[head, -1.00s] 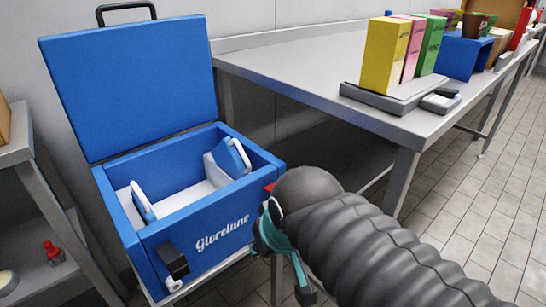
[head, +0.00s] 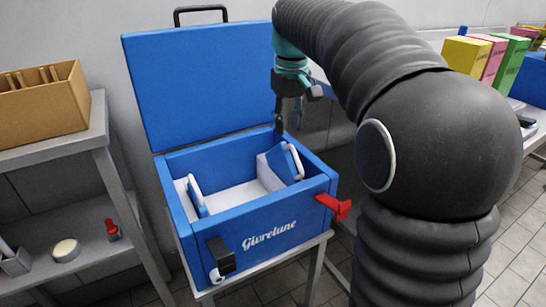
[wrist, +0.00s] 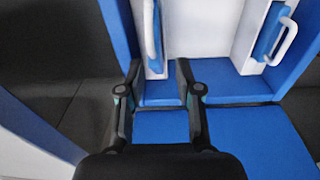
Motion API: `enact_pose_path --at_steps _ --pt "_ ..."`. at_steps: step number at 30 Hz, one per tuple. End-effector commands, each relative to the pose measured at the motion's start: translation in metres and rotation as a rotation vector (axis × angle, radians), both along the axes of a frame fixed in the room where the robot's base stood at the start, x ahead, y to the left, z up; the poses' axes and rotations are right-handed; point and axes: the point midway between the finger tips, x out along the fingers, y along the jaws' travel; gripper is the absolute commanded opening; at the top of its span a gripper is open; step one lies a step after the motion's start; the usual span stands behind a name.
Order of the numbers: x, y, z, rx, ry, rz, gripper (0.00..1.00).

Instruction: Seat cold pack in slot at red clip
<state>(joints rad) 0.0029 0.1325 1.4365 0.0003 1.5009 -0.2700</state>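A blue box (head: 182,240) stands with its lid up. Inside, a blue cold pack with a white handle (head: 196,196) leans at the left wall. A second such pack (head: 287,160) is at the right, beside a white block. A red clip (head: 335,206) sticks out at the front right corner; the inside near it is partly hidden by the front wall. My gripper (head: 289,118) is open and empty above the back right of the box. In the wrist view its fingers (wrist: 157,70) are apart over blue rim, with one pack (wrist: 153,40) just beyond them.
A black latch (head: 220,256) is on the box's front left. A shelf at left holds a brown crate (head: 45,102), a red-topped item (head: 112,229) and a round tub (head: 66,249). Coloured cartons (head: 470,55) stand on the bench at right. The open lid (head: 200,85) rises behind.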

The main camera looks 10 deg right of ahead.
Motion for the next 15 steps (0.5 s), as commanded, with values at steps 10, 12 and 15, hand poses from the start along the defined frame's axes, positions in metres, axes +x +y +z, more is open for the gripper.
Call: enact_pose_path --at_steps 10,12,15 --pt "0.044 0.001 -0.007 -0.002 0.072 0.047 0.34" --pt "0.044 0.001 -0.015 -0.002 0.075 0.048 0.34" --pt "0.044 0.001 -0.032 -0.001 0.076 0.048 0.34"
